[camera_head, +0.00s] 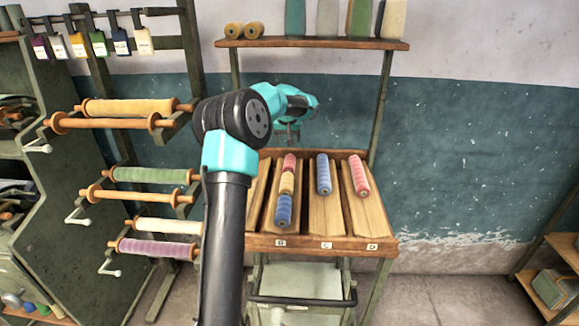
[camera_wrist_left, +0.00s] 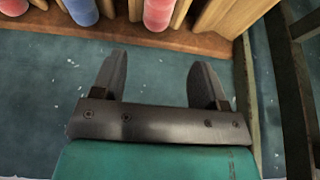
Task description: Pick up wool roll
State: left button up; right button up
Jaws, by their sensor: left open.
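Wool rolls lie in a sloped wooden rack (camera_head: 322,243) with lanes labelled B, C and D. Lane B holds a line of rolls, with a blue wool roll (camera_head: 283,210) lowest and yellow and red ones above. Lane C holds blue wool (camera_head: 323,175) and lane D pink-red wool (camera_head: 359,176). My left gripper (camera_head: 288,133) is above the rack's back edge, small and partly hidden. In the left wrist view, its two fingers (camera_wrist_left: 160,75) are apart with nothing between them. Pink (camera_wrist_left: 157,12) and blue (camera_wrist_left: 82,10) wool show beyond the fingers, cut by the top edge.
A frame of wooden rollers wound with yarn (camera_head: 130,108) stands at left, with tags (camera_head: 100,45) hanging above. My arm hides the rack's left side. The wall right of the rack is clear.

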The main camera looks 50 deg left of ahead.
pick_arm(q)
send_near(290, 160)
jog(key=x, duration=0.5)
jog(key=shift+a, duration=0.3)
jog(key=shift+f, duration=0.15)
jog(key=shift+d+x, duration=0.1)
jog(key=shift+x, duration=1.15)
jog(key=shift+d+x, duration=0.15)
jog(key=shift+x, duration=1.1)
jog(key=shift+s+f, duration=0.1)
jog(key=shift+f, duration=0.05)
jog(key=c, duration=0.8)
jog(key=shift+o, duration=0.2)
notch_tip(290, 160, up, 10)
jog(key=shift+r, duration=0.1)
